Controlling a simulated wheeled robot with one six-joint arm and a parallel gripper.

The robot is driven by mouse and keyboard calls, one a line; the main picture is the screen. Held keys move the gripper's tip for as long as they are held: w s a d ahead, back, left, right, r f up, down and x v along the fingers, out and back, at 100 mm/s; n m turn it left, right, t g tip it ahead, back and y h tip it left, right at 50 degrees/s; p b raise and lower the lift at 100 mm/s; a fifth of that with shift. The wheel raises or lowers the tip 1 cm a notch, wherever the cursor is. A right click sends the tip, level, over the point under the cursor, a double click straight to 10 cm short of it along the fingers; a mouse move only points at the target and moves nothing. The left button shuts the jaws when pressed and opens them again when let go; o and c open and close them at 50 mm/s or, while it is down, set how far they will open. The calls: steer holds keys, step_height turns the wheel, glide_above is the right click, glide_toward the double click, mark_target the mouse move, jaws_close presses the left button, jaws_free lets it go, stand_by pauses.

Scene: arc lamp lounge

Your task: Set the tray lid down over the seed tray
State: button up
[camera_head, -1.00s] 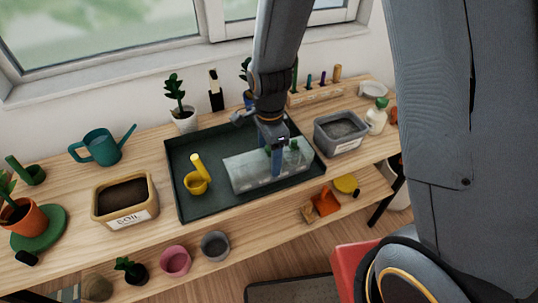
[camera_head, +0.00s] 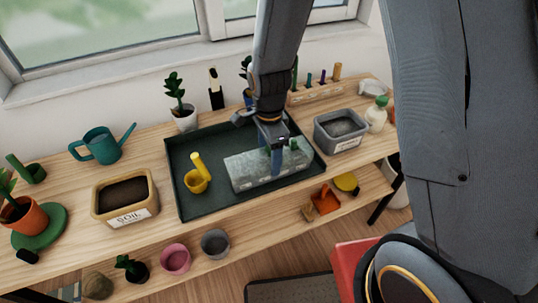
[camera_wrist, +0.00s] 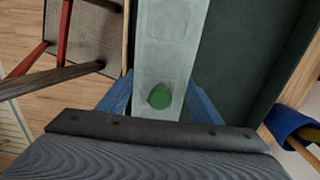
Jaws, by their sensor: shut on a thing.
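The tray lid (camera_head: 246,170) is a long, pale, see-through box shape over the right part of a large dark green tray (camera_head: 212,203). My gripper (camera_head: 278,160) reaches down from above and is shut on the lid near its right part. In the wrist view the blue fingers of my gripper (camera_wrist: 160,98) stand on either side of the pale lid (camera_wrist: 170,55), with a green round spot between them. The seed tray cannot be told apart from the lid, and I cannot tell whether the lid rests on it. Some green shows at the lid's right end.
A yellow scoop-like cup (camera_head: 197,179) stands close to the lid's left end. A soil box (camera_head: 125,200) is left of the dark tray and a grey bin (camera_head: 340,132) right of it. Potted plants stand behind. The dark tray's front left is clear.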

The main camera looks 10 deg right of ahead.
steer(key=o, duration=1.2)
steer(key=shift+r+b, duration=0.75)
steer(key=shift+r, duration=3.2)
steer(key=shift+d, duration=0.1)
steer(key=s+d+r+n, duration=0.1)
steer(key=s+d+n, duration=0.3)
steer(key=d+n, duration=0.2)
steer(key=s+d+r+n+t, duration=0.1)
steer(key=s+d+r+n, duration=0.1)
steer(key=d+n, duration=0.4)
steer(key=s+n, duration=0.1)
steer(key=n, duration=0.1)
steer(key=shift+s+d+r+n, duration=0.25)
steer(key=shift+s+n, duration=0.1)
steer(key=shift+n, duration=0.05)
